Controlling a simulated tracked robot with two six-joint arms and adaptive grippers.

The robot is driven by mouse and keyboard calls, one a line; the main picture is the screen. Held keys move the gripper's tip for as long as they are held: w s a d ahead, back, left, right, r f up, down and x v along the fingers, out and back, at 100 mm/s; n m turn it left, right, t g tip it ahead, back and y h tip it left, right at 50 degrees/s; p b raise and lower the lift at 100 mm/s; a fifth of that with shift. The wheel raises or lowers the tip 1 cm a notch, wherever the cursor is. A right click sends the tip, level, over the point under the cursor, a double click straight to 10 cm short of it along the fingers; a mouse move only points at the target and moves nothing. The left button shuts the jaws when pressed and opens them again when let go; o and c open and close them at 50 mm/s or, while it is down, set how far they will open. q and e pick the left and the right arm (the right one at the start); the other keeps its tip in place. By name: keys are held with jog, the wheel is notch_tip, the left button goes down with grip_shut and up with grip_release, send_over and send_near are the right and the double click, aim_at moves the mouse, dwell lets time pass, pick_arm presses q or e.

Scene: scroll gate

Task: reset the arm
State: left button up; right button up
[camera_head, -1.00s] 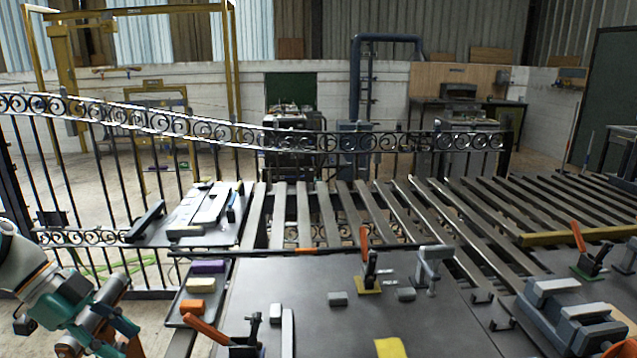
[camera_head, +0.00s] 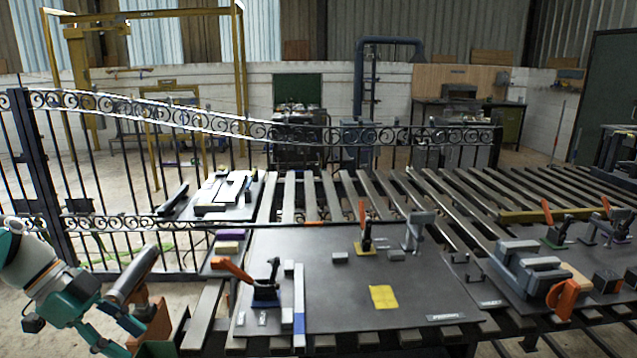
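My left arm (camera_head: 68,297), teal and white with a grey link, comes in at the lower left. It is bent beside the left end of the workbench, over the floor in front of the gate. My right arm and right gripper are not in view. I see nothing held.
A dark table plate (camera_head: 335,292) with a yellow square (camera_head: 384,297) and orange-handled clamps (camera_head: 262,283) lies in front. Grey blocks (camera_head: 530,268) stand at the right. A slatted bench (camera_head: 450,195) runs behind. A black scroll gate (camera_head: 180,120) stands beyond it.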

pick_arm(q)
jog(key=w+d+f+n+y+p, duration=0.1)
jog(key=d+f+n, duration=0.35)
jog(key=f, duration=0.85)
jog(key=w+d+f+n+y+p, duration=0.1)
jog(key=d+f+n, duration=0.35)
jog(key=f, duration=0.75)
jog(key=s+d+f+n+y, duration=0.1)
jog(key=s+d+f+n, duration=0.25)
jog(key=f, duration=0.25)
jog(key=s+d+f+n, duration=0.2)
jog(key=s+f, duration=0.3)
jog(key=f, duration=0.2)
jog(key=s+d+f+n+p, duration=0.1)
jog(key=s+d+f+n, duration=0.2)
jog(key=s, duration=0.8)
jog(key=shift+d+n+y+p, duration=0.3)
jog(key=shift+d+n, duration=0.45)
jog(key=shift+d, duration=0.3)
